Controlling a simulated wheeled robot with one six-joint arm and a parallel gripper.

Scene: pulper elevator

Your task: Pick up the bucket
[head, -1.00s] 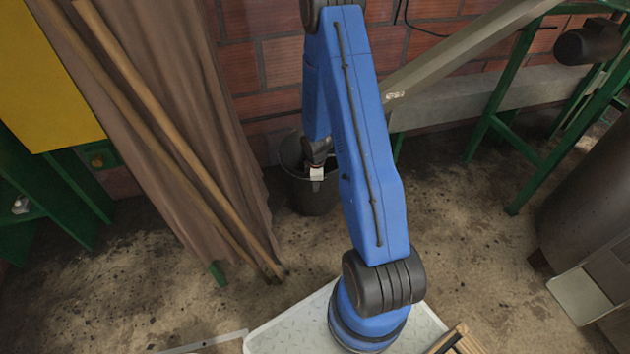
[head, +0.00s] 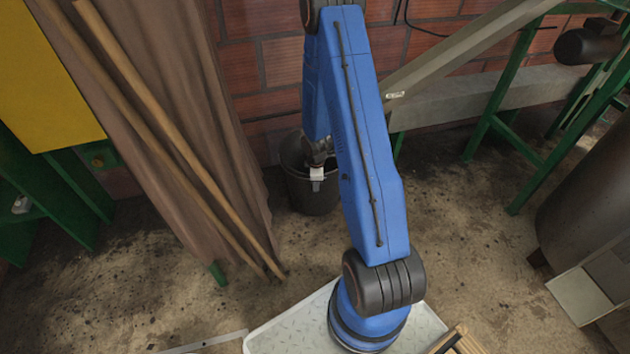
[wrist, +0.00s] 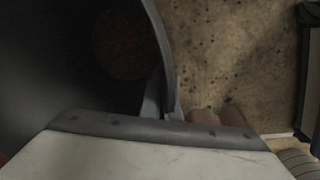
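The bucket (head: 314,199) is dark grey and stands upright on the floor against the brick wall, partly hidden behind my blue arm in the head view. My gripper (head: 317,186) is at its near rim, with its white part showing just above the bucket's side. In the wrist view, the bucket's dark inside (wrist: 70,60) fills the left, and its curved rim runs down to my gripper (wrist: 165,103). The grey fingers are close together, one on each side of the rim, and look shut on it. The fingertips are partly hidden.
A brown cloth (head: 175,110) with two wooden poles (head: 190,160) leans left of the bucket. A green metal frame (head: 500,120) and a sloping grey beam (head: 440,60) stand to the right. Stained bare floor (head: 460,240) lies in front.

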